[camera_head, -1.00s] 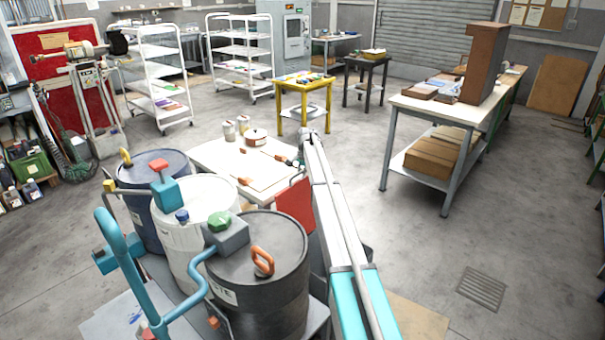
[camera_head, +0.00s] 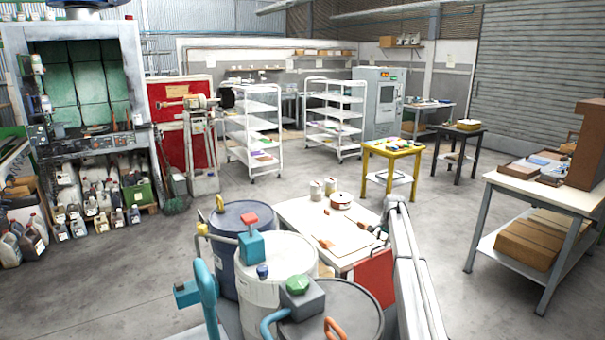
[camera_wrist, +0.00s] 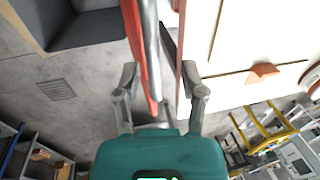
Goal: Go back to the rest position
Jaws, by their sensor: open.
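My gripper (camera_wrist: 159,76) is open in the wrist view, its two grey fingers spread with nothing held between them. An orange-brown piece (camera_head: 326,243) lies on the table; a similar orange piece (camera_wrist: 263,73) shows right of the fingers in the wrist view. A round brown item (camera_head: 341,200) sits at the table's back. Fingertip contact is unclear in the head view.
Several drums, including a white one (camera_head: 277,262), stand left of the table close to my arm. A red panel (camera_head: 374,279) hangs at the table's right side. A yellow table (camera_head: 392,149) and a workbench (camera_head: 545,193) stand beyond.

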